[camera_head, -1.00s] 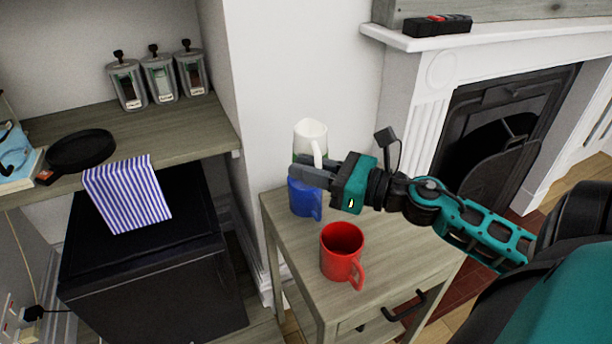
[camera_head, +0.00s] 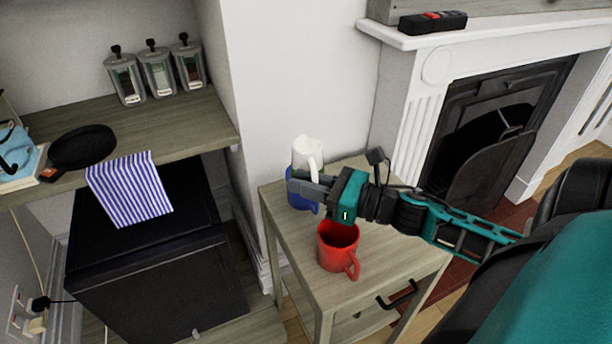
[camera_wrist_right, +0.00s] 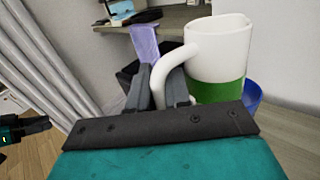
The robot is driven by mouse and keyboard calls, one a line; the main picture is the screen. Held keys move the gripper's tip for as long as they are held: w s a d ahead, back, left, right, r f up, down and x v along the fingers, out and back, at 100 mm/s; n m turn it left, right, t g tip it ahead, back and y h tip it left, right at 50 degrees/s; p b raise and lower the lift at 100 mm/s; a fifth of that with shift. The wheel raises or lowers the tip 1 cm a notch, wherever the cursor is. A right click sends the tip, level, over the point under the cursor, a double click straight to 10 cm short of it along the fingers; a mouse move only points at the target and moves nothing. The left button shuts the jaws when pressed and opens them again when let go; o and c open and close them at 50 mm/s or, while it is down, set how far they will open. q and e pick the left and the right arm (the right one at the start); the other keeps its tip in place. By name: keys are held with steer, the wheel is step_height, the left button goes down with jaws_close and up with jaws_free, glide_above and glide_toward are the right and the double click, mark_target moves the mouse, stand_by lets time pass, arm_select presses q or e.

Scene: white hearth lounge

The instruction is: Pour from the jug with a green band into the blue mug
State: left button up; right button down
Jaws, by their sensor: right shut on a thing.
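The white jug with a green band (camera_wrist_right: 218,50) is in my right gripper (camera_head: 306,187). The wrist view shows the fingers (camera_wrist_right: 165,88) shut on its handle. The jug looks about upright. In the head view the jug (camera_head: 304,152) shows behind the gripper, which hides its lower part. The blue mug (camera_head: 301,204) stands on the small wooden table, partly hidden by the gripper. In the wrist view the blue mug (camera_wrist_right: 252,95) shows behind the jug's lower right side. I cannot tell the gap between them.
A red mug (camera_head: 338,246) stands on the small table (camera_head: 384,268), nearer than the blue mug. A wall is close behind the table. A fireplace (camera_head: 490,125) is to the right. A shelf (camera_head: 190,135) with a pan (camera_head: 82,147) and several jars is to the left.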

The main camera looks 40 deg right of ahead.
steer(key=p, duration=0.1)
steer(key=m+g+p, duration=0.1)
steer(key=p, duration=0.1)
steer(key=shift+s+a+r+m+h, duration=0.2)
steer(key=shift+r+m+h, duration=0.1)
steer(key=shift+r, duration=0.1)
steer(key=shift+p, duration=0.3)
steer(key=shift+s+r+m+g+p, duration=0.1)
steer(key=shift+r+m+g+p, duration=0.4)
steer(key=shift+p, duration=0.65)
steer(key=m+g, duration=0.1)
steer(key=m+b, duration=0.1)
steer(key=m+g, duration=0.1)
steer(key=shift+w+d+f+g+b, duration=0.2)
steer(key=shift+w+f+g+b, duration=0.1)
steer(key=shift+w+f+b, duration=0.1)
stand_by(0.7)
